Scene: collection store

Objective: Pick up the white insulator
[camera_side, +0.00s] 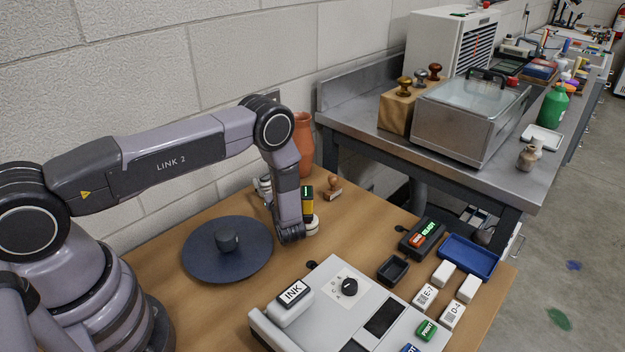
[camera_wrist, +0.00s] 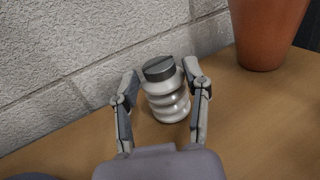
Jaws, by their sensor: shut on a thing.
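The white insulator (camera_wrist: 168,103) is ribbed with a dark grey cap and stands nearly upright in the wrist view. My gripper (camera_wrist: 162,76) has one finger on each side of it and is shut on it. In the side view my gripper (camera_side: 264,187) is by the wall behind my wrist, and the insulator is mostly hidden there. I cannot tell whether its base touches the wooden table (camera_wrist: 235,130).
A terracotta pot (camera_wrist: 268,30) stands close by on the right, near the wall. A wooden stamp (camera_side: 333,188) and a yellow-black device (camera_side: 308,205) are near my wrist. A dark round turntable (camera_side: 205,262) lies left. A grey console (camera_side: 320,320) fills the front.

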